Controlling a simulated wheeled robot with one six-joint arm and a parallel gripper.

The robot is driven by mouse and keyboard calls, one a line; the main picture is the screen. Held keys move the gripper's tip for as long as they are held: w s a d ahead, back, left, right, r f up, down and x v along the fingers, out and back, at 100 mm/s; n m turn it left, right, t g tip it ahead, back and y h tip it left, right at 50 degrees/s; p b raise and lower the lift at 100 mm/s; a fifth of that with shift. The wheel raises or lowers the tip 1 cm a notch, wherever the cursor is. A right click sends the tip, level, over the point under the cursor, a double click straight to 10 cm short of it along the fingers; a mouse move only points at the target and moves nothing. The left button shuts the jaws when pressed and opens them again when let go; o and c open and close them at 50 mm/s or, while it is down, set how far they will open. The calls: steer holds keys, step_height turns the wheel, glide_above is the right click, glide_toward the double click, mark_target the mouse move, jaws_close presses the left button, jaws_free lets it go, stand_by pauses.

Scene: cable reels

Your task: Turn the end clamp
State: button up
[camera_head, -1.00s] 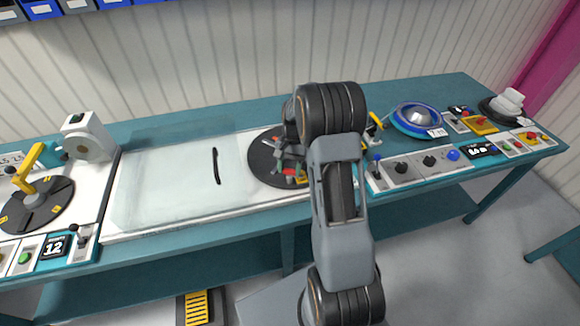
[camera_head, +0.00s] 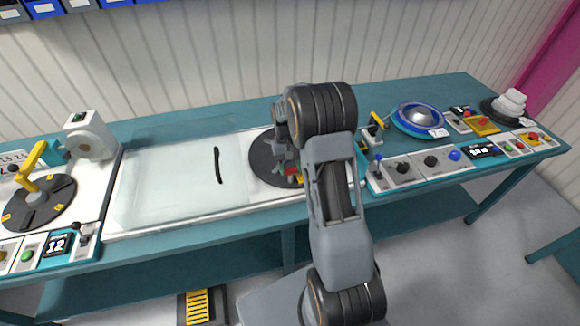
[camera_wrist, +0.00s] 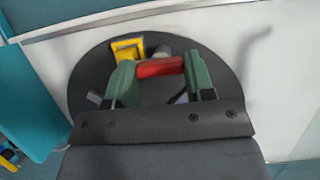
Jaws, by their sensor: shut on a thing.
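A black round disc (camera_head: 262,165) lies on the right part of the bench's white-edged panel, partly hidden by my arm. In the wrist view the disc (camera_wrist: 85,75) fills the middle. A red bar (camera_wrist: 160,68), which looks like the end clamp's grip, lies over the disc. My gripper (camera_wrist: 160,72) has its two green fingers at either end of the bar and is shut on it. In the head view my gripper (camera_head: 286,168) is low over the disc, largely hidden by the wrist. A yellow block (camera_wrist: 127,48) sits just beyond the left finger.
A frosted plate (camera_head: 165,185) with a black curved strip (camera_head: 217,165) lies left of the disc. Further left is another disc with a yellow lever (camera_head: 30,167). A control panel (camera_head: 420,168) and a blue reel (camera_head: 420,118) stand to the right.

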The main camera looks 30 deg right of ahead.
stand_by(0.3)
steer(key=o, duration=0.9)
steer(key=shift+r, duration=0.1)
steer(key=v, duration=1.3)
steer(key=shift+r+b, duration=0.35)
steer(key=shift+w, duration=0.1)
steer(key=s+a+r+t, duration=0.1)
steer(key=s+a+t, duration=0.2)
steer(key=s, duration=0.4)
steer(key=s+a+r+n+t, duration=0.1)
steer(key=s+a+t, duration=0.1)
steer(key=s+a, duration=0.2)
steer(key=s+a+r+n+t, duration=0.1)
steer(key=s+a+t, duration=0.2)
steer(key=s, duration=0.8)
steer(key=shift+a+t+h, duration=0.3)
steer(key=shift+a+h, duration=0.05)
steer(key=shift+h, duration=0.05)
